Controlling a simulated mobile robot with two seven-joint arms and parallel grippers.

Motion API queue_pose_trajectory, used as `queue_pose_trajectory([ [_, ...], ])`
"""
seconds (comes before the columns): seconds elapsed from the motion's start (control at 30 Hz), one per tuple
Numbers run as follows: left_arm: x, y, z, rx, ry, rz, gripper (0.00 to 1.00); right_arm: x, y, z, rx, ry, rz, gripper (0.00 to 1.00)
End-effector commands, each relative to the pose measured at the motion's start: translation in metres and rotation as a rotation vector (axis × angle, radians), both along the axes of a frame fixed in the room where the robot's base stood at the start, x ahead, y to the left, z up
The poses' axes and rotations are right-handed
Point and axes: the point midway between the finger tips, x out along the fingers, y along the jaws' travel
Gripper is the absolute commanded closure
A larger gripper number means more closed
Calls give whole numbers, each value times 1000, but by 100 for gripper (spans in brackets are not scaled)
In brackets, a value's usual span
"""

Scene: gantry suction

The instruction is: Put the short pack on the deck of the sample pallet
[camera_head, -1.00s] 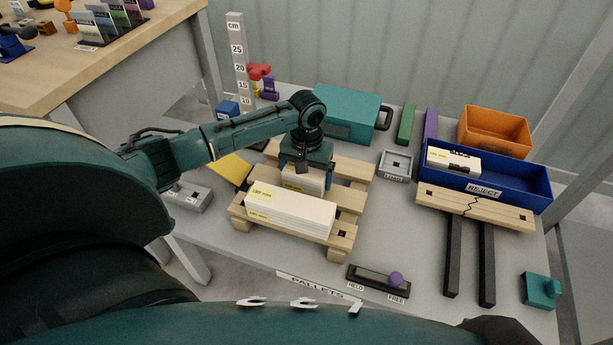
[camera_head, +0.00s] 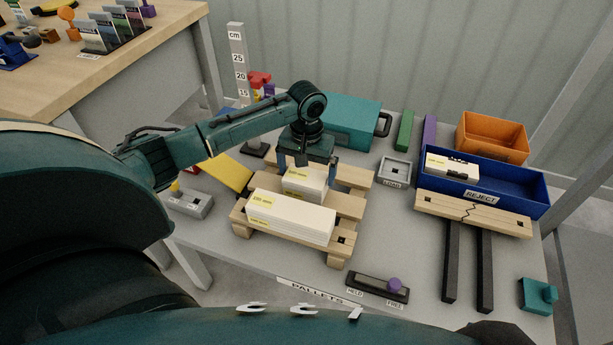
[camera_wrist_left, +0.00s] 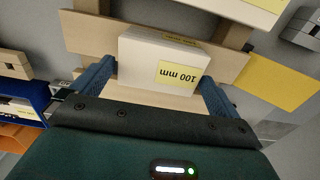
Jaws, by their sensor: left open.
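The short pack (camera_head: 305,185) is a small white block with a yellow label. It rests on the slats of the wooden sample pallet (camera_head: 345,204), behind a longer white pack (camera_head: 290,217) on the same pallet. In the left wrist view the short pack (camera_wrist_left: 155,62) shows a yellow "100 mm" label. My left gripper (camera_head: 307,163) is open just above and behind the short pack, with its blue fingers (camera_wrist_left: 155,85) to either side and clear of it. My right gripper is not in view.
A blue reject bin (camera_head: 520,188) holds another white pack (camera_head: 453,164). A teal case (camera_head: 350,120) stands behind the pallet, and a yellow plate (camera_head: 229,172) lies left.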

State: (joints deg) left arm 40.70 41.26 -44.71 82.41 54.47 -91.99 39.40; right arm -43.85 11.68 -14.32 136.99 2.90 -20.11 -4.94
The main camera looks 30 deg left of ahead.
Motion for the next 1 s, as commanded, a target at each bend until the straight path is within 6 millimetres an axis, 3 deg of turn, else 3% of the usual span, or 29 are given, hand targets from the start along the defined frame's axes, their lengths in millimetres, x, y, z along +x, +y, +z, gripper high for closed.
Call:
queue_pose_trajectory([
  [0.03,1,0,17,0,-3,0,0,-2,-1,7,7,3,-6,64],
  [0.2,1,0,51,-1,-2,0,0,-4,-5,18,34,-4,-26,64],
  [0.4,0,0,75,-1,-1,0,0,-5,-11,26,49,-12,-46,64],
  [1.0,0,0,80,-1,1,1,0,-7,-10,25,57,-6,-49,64],
])
